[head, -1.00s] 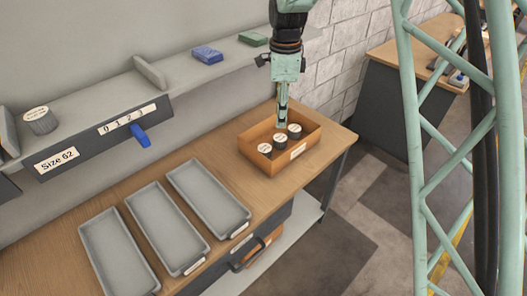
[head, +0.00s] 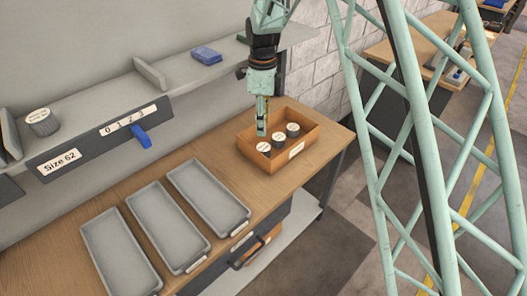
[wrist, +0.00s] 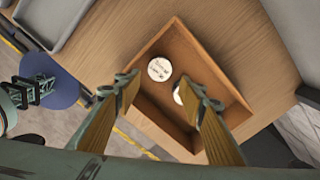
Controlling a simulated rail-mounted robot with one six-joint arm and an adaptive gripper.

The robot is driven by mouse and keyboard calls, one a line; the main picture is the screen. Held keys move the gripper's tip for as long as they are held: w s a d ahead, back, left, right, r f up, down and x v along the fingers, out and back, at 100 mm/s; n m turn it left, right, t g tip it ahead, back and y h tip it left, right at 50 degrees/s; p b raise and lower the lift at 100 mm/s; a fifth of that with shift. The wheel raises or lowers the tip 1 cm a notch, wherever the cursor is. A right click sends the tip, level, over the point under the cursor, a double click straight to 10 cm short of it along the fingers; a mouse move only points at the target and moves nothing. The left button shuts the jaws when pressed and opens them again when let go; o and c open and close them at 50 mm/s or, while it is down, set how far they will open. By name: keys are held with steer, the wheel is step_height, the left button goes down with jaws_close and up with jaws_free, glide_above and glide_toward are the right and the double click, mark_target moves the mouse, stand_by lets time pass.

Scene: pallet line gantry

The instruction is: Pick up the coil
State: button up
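In the head view, three short dark coils with white labelled tops stand in a row in an orange-brown box: a front-left coil (head: 264,148), a middle coil (head: 278,139) and a back-right coil (head: 292,129). My gripper (head: 261,132) points down over the left part of the box, behind the front-left coil. In the wrist view, my gripper (wrist: 160,88) is open with nothing between its fingers. One white coil top (wrist: 160,69) shows between the fingers, farther off; another (wrist: 178,95) is partly hidden by the right finger. The third is hidden there.
The box (head: 297,151) stands at the bench's right end. Several grey trays (head: 120,253) lie to its left. A shelf (head: 100,97) above holds another dark coil (head: 42,124) and a blue block (head: 206,54). The box walls stand around the coils.

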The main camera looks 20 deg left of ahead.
mark_target(263, 147)
steer(key=shift+f+b, duration=0.45)
steer(key=shift+f, duration=3.8)
steer(key=shift+f, duration=0.1)
steer(key=shift+f+b, duration=0.4)
steer(key=shift+f, duration=2.15)
steer(key=shift+c, duration=0.5)
steer(key=c, duration=0.6)
